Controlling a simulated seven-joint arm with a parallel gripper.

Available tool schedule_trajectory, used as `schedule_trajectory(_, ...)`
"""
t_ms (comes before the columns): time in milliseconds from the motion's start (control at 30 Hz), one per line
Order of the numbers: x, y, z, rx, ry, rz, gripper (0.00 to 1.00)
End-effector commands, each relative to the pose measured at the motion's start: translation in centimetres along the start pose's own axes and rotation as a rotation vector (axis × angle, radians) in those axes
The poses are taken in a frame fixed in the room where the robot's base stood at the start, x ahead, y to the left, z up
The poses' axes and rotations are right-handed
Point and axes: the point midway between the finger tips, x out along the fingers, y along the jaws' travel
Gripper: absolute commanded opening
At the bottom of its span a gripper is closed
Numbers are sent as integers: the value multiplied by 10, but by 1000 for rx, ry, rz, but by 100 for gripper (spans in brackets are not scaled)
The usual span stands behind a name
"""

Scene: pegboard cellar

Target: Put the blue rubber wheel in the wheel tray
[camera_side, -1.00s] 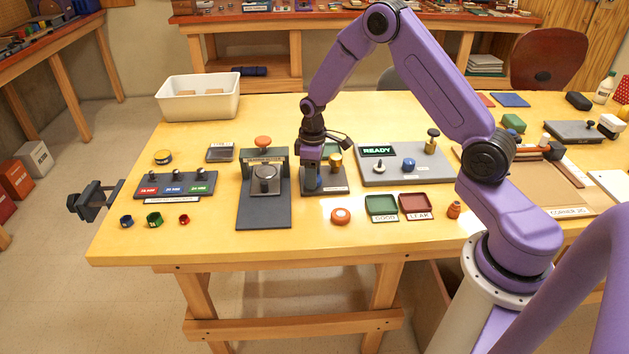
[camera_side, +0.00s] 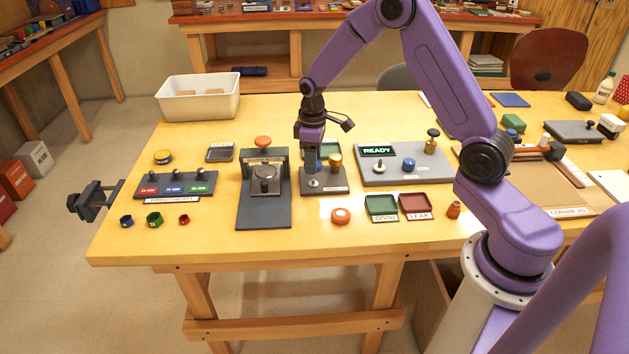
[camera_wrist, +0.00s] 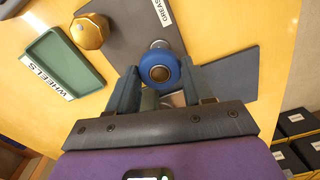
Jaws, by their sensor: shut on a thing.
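The blue rubber wheel (camera_wrist: 160,60), with a dark centre, is held between the two fingers of my gripper (camera_wrist: 158,72) in the wrist view. In the side view my gripper (camera_side: 312,168) points down, a little above the grey grease plate (camera_side: 338,187). A silver post (camera_side: 314,183) on that plate shows just below the fingertips. The wheel is hard to make out between the fingers in the side view. The green wheel tray (camera_wrist: 66,62), labelled WHEELS, looks empty in the wrist view. In the side view it sits behind the plate (camera_side: 330,148), partly hidden by my gripper.
A dark press (camera_side: 264,180) with an orange knob stands left. A grey panel (camera_side: 400,177) with a READY display lies right. Green and red trays (camera_side: 382,216) sit in front.

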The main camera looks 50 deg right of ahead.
Motion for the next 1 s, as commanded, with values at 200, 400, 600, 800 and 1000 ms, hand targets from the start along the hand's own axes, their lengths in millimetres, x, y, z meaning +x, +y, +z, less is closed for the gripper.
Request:
schedule_trajectory(200, -1, 0, 0, 0, 0, 0, 22)
schedule_trajectory(400, -2, 0, 0, 0, 1, 0, 22)
schedule_trajectory(600, -12, 0, -1, -1, 2, 1, 22)
schedule_trajectory(800, -24, 0, 0, 0, 2, 1, 22)
schedule_trajectory(1000, -31, 0, 0, -1, 1, 0, 22)
